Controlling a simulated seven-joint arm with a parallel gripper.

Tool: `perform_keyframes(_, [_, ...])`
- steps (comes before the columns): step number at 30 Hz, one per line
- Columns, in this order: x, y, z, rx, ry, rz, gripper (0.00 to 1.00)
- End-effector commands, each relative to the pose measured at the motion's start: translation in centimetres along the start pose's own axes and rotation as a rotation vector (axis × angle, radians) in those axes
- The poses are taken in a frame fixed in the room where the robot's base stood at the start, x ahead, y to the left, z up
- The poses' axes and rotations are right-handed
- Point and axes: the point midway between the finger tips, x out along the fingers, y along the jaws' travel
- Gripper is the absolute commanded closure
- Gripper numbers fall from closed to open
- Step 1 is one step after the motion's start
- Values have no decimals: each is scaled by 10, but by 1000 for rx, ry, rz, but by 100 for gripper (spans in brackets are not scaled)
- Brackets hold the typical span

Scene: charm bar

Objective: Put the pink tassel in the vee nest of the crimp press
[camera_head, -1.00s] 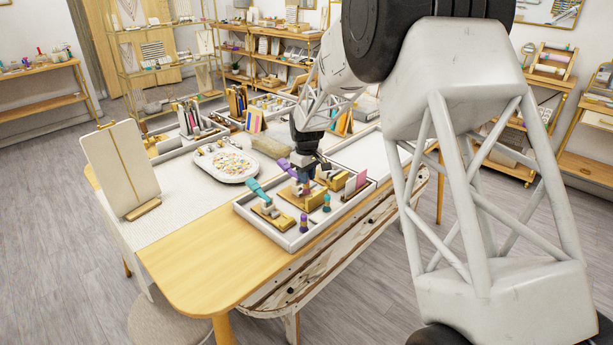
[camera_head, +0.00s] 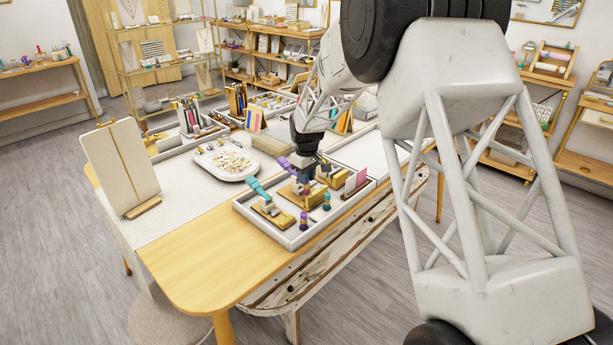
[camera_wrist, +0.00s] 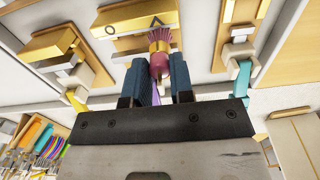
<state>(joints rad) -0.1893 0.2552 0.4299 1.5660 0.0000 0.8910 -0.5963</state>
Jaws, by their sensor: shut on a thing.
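My gripper (camera_wrist: 163,82) is shut on the pink tassel (camera_wrist: 160,48), between its two blue fingers. The tassel's fringe fans out at the far end, over a gold press base with a dark circle and a vee-like mark. Three similar presses show, with yellow (camera_wrist: 76,101), purple (camera_wrist: 155,97) and teal (camera_wrist: 243,72) levers. The middle press with the purple lever, partly hidden behind my gripper, lies closest to the tassel. I cannot tell whether the tassel touches its nest. In the head view my gripper (camera_head: 305,170) is low among the presses, and the tassel is hard to make out.
The presses stand in a white-rimmed tray (camera_head: 291,246) with small purple and teal pieces at its front. A white dish of charms (camera_head: 226,163) lies to the left. The wooden table end (camera_head: 200,265) is clear.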

Motion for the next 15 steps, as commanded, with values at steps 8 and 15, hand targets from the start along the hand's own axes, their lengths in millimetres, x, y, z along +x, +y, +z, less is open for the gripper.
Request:
perform_keyframes(8, [3,0,0,0,0,0,95])
perform_keyframes(15, [4,0,0,0,0,0,95])
